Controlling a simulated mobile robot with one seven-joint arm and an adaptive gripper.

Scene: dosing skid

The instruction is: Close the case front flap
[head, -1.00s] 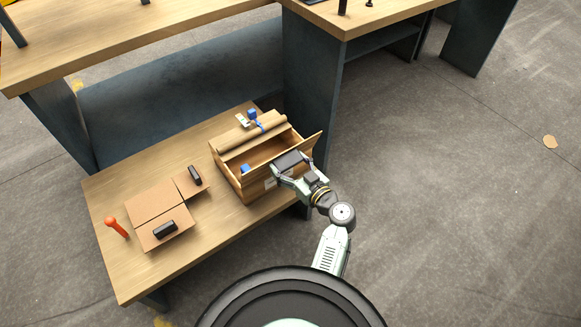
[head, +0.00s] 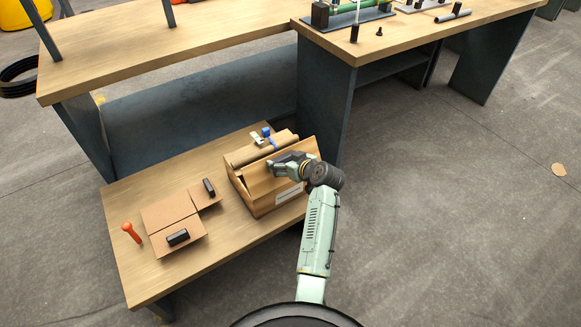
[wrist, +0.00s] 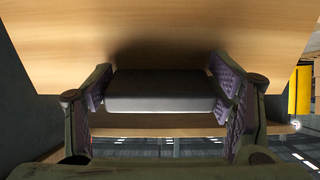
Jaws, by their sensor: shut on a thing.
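The wooden case (head: 262,207) stands on the low bench, with a pale label on its front. Its front flap (head: 256,183) is a wooden panel leaning over the case's opening and partly hidden by my gripper (head: 276,168). In the wrist view, my gripper (wrist: 160,92) is shut on a wide grey block (wrist: 160,103). The block lies close against the wooden panel (wrist: 160,35); I cannot tell whether it is fixed to it. The inside of the case is mostly hidden.
The low bench (head: 160,285) also holds cardboard pieces (head: 165,212), two black blocks (head: 178,237) and an orange-handled tool (head: 131,232). A taller workbench (head: 200,38) stands behind. A roll and blue item (head: 267,132) lie at the case's back. The floor to the right is open.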

